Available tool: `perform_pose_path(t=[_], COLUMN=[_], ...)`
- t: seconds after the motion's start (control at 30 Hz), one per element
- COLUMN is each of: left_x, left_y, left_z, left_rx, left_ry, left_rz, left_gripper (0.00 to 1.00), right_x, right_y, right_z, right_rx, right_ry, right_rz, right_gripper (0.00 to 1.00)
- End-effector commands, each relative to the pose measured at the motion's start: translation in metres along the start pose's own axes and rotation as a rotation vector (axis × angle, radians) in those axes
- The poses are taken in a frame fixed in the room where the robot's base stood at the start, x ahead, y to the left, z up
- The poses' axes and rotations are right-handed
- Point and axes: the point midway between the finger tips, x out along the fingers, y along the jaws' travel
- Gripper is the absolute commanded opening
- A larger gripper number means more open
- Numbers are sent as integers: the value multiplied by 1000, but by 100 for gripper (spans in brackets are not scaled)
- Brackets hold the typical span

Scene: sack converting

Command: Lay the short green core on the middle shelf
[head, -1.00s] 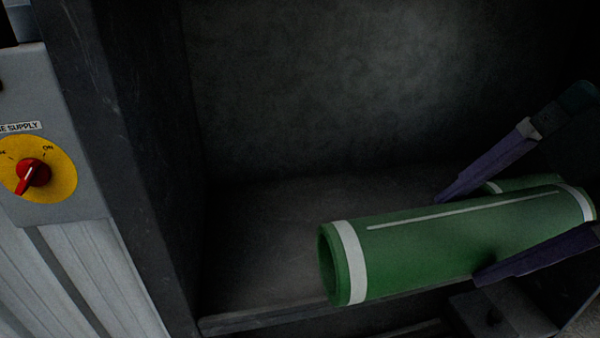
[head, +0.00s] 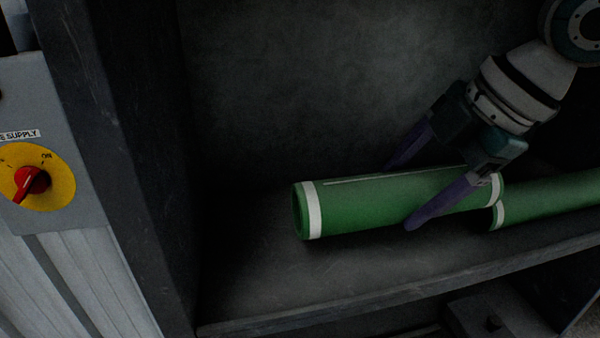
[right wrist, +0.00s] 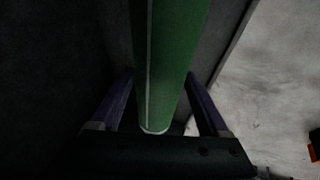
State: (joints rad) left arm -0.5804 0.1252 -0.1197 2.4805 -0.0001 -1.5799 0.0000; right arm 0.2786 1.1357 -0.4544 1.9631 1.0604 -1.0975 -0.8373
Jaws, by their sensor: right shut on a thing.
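The short green core (head: 360,203), a tube with white end bands and a pale line along it, lies level inside the shelf bay. My right gripper (head: 398,198) is shut on it, with one purple finger on the near side and one on the far side. The core also runs between the fingers in the right wrist view (right wrist: 170,60). The middle shelf (head: 330,285) is right below the core; I cannot tell whether they touch. My left gripper is not in view.
A second green core (head: 550,200) lies on the shelf at the right, close to the held core's right end. A dark upright (head: 120,150) bounds the bay at the left. A grey panel with a yellow and red switch (head: 35,178) stands outside it. The shelf's left part is clear.

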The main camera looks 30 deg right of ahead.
Motion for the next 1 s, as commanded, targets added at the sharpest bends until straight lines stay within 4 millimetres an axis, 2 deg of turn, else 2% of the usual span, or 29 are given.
perform_pose_path(t=[0.17,0.37,0.47,0.83,0.87,1.0], left_x=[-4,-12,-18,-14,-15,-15], left_y=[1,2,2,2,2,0], left_z=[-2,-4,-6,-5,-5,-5], left_rx=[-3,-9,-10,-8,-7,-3], left_ry=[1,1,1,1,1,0], left_rz=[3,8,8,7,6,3], left_gripper=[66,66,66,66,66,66], right_x=[12,38,43,48,48,48], right_y=[-4,-18,-16,-18,-18,-18], right_z=[3,11,13,15,15,15], right_rx=[1,4,2,-1,-1,-1], right_ry=[3,2,1,1,0,0], right_rz=[4,1,6,6,4,4], right_gripper=[0,0,0,0,81,96])
